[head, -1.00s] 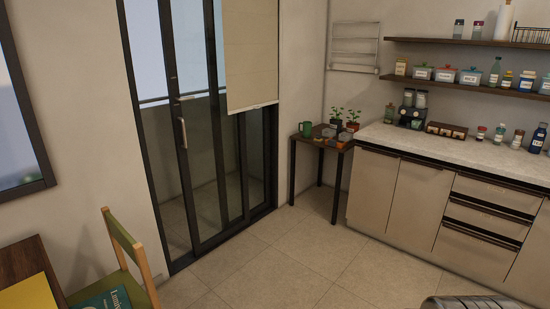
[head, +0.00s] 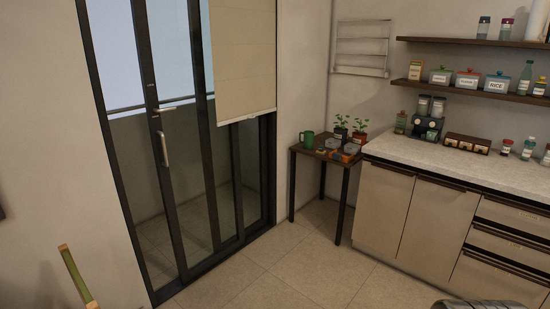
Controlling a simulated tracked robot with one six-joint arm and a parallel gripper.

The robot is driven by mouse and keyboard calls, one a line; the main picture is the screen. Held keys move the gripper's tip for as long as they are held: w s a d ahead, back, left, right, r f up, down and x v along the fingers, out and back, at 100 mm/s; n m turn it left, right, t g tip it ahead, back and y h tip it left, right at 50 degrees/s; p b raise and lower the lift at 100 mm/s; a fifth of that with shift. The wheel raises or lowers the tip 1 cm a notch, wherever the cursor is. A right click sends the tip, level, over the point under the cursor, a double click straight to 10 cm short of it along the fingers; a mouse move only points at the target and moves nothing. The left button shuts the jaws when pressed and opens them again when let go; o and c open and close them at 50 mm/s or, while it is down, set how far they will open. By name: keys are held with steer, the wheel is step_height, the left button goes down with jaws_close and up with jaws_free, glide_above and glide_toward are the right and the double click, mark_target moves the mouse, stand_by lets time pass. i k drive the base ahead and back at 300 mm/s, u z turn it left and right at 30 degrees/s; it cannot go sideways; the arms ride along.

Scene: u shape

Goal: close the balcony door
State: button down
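The balcony door (head: 205,165) is a dark-framed glass sliding door at left in the head view. Its upright pale handle (head: 163,148) sits on a dark stile. That stile stands to the right of the left jamb (head: 108,150), with a strip between them through which the balcony's grey wall shows. I cannot tell whether that strip is open or glazed. A beige blind (head: 240,60) hides the upper right of the door. My gripper is not in view.
A small dark table (head: 325,155) with potted plants and a green mug stands right of the door. A cabinet run (head: 400,210) fills the right. A green-and-wood chair back (head: 78,278) shows at lower left. The tiled floor (head: 290,265) before the door is clear.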

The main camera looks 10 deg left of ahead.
mark_target(139, 9)
steer(key=u, duration=0.2)
steer(key=i, duration=1.85)
steer(key=u, duration=0.85)
steer(key=i, duration=0.65)
steer(key=u, duration=1.15)
steer(key=i, duration=1)
steer(key=u, duration=0.55)
